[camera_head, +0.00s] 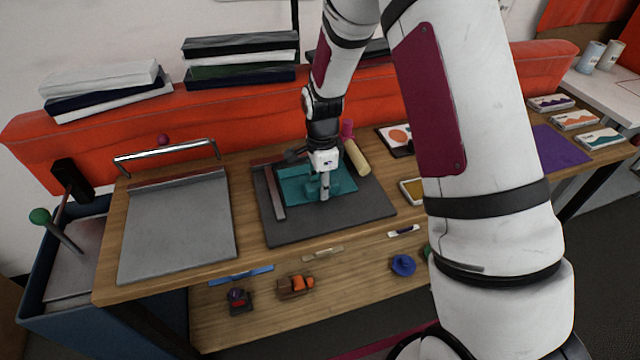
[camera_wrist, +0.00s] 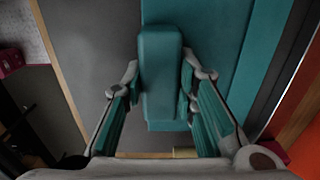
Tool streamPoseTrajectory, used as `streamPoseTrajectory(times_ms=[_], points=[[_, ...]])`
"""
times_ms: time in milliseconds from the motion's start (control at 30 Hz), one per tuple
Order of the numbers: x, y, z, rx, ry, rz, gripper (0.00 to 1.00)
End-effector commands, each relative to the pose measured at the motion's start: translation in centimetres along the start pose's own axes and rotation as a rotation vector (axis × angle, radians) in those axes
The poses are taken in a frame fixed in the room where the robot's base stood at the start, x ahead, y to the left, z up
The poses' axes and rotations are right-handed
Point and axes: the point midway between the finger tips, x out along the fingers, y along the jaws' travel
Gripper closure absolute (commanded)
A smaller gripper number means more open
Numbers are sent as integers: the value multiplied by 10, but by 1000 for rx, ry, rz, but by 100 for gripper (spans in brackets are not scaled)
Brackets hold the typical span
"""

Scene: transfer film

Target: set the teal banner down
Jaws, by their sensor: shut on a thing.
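The teal banner (camera_head: 293,189) shows as a flat teal sheet over the dark grey mat (camera_head: 340,222) in the head view. A raised teal block stands at its right part, under my gripper (camera_head: 324,188). In the wrist view the block (camera_wrist: 160,85) lies between the two fingers of my gripper (camera_wrist: 160,76), and the flat sheet (camera_wrist: 215,40) extends to its right. My gripper points down and is shut on the teal piece. The fingers and wrist hide part of it. I cannot tell whether the sheet touches the mat everywhere.
A metal bar (camera_head: 268,192) crosses the mat's left side. A grey plate with a chrome handle (camera_head: 170,152) lies left on the wooden bench. A purple sheet (camera_head: 560,148) is farther right.

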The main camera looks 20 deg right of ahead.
Motion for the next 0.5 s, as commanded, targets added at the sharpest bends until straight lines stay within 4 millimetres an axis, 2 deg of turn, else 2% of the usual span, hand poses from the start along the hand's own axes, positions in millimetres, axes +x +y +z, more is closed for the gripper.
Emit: streamPoseTrajectory(times_ms=[167,367,500], points=[[-8,-1,0,0,0,-2,100],[-34,-2,1,-1,0,-4,100],[-38,28,0,-1,0,1,100]])
